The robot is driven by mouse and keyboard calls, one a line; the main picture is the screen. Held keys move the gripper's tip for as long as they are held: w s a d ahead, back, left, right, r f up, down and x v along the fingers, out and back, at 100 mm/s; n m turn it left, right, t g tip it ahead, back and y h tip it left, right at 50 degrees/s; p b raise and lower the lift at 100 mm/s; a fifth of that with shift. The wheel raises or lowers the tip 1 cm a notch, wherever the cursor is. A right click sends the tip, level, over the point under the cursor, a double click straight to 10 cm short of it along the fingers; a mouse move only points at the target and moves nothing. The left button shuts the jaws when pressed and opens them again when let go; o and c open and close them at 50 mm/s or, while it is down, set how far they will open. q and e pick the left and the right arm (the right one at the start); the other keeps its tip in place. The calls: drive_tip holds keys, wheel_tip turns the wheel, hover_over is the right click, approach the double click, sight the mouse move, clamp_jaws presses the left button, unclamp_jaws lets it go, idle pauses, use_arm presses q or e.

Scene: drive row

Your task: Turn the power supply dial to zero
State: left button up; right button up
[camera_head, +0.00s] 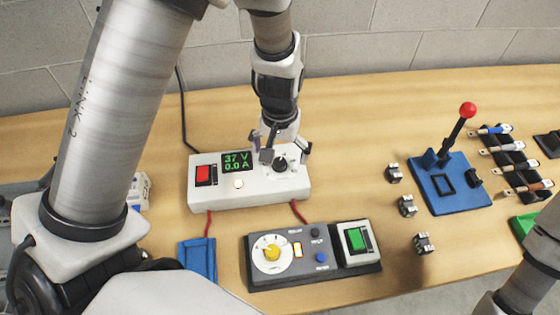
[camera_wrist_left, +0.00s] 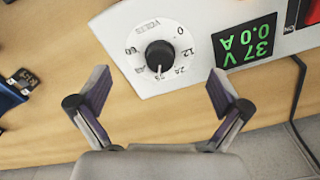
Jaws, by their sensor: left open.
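The white power supply (camera_head: 250,192) stands on the wooden bench. Its green display (camera_head: 237,162) reads 37 V and 0.0 A. Its black dial (camera_head: 281,164) is on the right part of the top face, and the dial also shows in the left wrist view (camera_wrist_left: 160,56) with a volts scale around it. The white pointer mark is toward the 24–36 side of the scale, away from the 0. My left gripper (camera_head: 281,150) is open above the dial. In the left wrist view its fingers (camera_wrist_left: 157,95) are apart, short of the dial and not touching it. My right gripper is out of view.
A dark control panel (camera_head: 315,274) with a yellow knob and green switch stands in front. A block wall is behind.

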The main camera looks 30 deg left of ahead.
sight(279, 163)
use_arm(q)
drive_tip(key=shift+f+b, duration=1.15)
drive_tip(key=shift+f, duration=0.7)
drive_tip(key=shift+s, duration=0.1)
drive_tip(key=c, duration=1)
drive_tip(key=shift+s, duration=0.1)
drive_tip(key=shift+c, duration=0.9)
